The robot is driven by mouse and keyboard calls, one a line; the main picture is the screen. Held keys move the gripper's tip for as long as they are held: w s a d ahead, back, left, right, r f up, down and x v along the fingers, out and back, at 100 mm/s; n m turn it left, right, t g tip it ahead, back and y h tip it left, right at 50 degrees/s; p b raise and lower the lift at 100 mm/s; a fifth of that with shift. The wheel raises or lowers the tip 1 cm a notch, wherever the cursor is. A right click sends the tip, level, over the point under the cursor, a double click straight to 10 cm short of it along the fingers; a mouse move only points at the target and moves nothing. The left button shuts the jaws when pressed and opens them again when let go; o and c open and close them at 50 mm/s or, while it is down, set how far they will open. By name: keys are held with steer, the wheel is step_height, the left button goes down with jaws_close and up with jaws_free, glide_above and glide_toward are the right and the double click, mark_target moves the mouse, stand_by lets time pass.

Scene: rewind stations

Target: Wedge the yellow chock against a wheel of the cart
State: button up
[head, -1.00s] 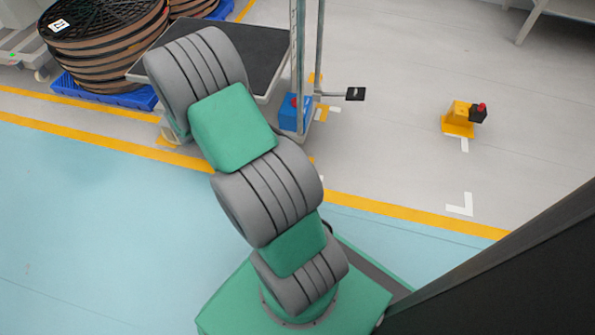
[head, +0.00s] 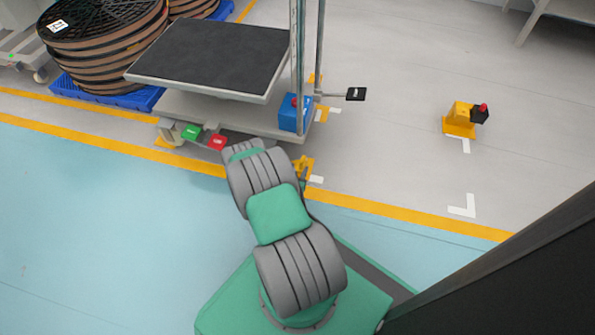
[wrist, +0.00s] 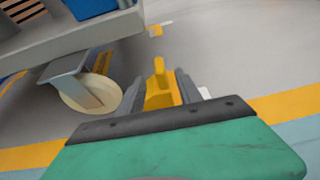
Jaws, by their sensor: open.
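The yellow chock (wrist: 160,92) stands on the floor between the fingers of my gripper (wrist: 168,84) in the wrist view, its upright post pointing away. The fingers are open, one on each side; I cannot tell whether they touch it. The cart (head: 190,103) has a dark top plate and a grey lower deck. One cart wheel (wrist: 92,94), cream coloured, is left of the chock in the wrist view, with a gap of floor between them. The chock also shows in the head view (head: 303,166), at the cart's near right corner. My gripper is mostly hidden there behind my arm.
Green (head: 191,132) and red (head: 217,142) pedals stick out from the cart's near side. A blue box (head: 292,114) sits on its deck. A yellow device with a red button (head: 459,119) stands farther right. The floor between is clear.

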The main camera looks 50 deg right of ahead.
mark_target(301, 164)
steer(key=b+x, duration=0.2)
steer(key=x, duration=0.4)
steer(key=shift+d+f+b, duration=0.2)
steer(key=shift+f+b, duration=0.05)
steer(key=shift+b, duration=0.15)
steer(key=shift+w+d, duration=0.2)
steer(key=shift+d, duration=0.15)
steer(key=shift+c, duration=0.3)
jaws_close()
stand_by(0.4)
